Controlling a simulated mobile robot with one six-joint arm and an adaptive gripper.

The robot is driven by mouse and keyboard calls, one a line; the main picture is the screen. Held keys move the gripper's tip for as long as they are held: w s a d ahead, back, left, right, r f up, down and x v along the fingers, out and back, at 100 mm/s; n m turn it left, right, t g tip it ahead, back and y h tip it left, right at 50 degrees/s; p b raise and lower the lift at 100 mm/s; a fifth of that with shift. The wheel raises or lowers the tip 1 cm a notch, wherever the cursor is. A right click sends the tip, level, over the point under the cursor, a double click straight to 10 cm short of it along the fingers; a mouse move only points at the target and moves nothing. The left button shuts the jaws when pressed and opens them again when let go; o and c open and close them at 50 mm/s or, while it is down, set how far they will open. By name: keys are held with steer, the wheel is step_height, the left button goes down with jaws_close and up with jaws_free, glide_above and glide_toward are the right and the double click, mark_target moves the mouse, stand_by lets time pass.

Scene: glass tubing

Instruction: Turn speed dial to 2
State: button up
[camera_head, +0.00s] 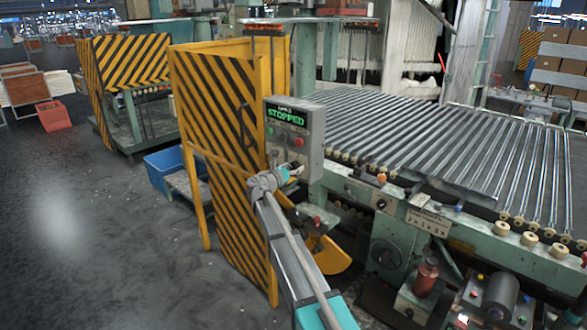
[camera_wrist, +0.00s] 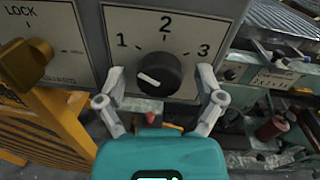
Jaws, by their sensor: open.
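The speed dial (camera_wrist: 158,71) is a round black knob with a short white mark, on a pale grey panel (camera_wrist: 215,18) marked 1, 2 and 3. The white mark lies on the left part of the knob's face, slanting up and left towards the side of the 1. The 2 is straight above the knob. My gripper (camera_wrist: 161,77) is open, with one finger on each side of the dial. I cannot tell whether either finger touches it. In the head view, my gripper (camera_head: 275,181) is at the lower part of the grey control box (camera_head: 312,133), and the dial is hidden there.
A brass-coloured knob (camera_wrist: 27,57) beside the word LOCK is left of the dial. The box's display (camera_head: 286,116) reads STOPPED, above green and red buttons. A yellow and black striped guard (camera_head: 215,110) stands close on the left, and a roller conveyor (camera_head: 430,140) on the right.

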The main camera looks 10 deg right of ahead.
steer(key=c, duration=1.1)
steer(key=shift+c, duration=0.2)
steer(key=shift+m, duration=0.4)
steer(key=m, duration=0.5)
steer(key=shift+w+b, duration=0.1)
steer(key=shift+b, duration=0.25)
steer(key=m+h, duration=0.1)
steer(key=m, duration=0.5)
steer(key=shift+m, duration=0.3)
steer(key=o, duration=1.1)
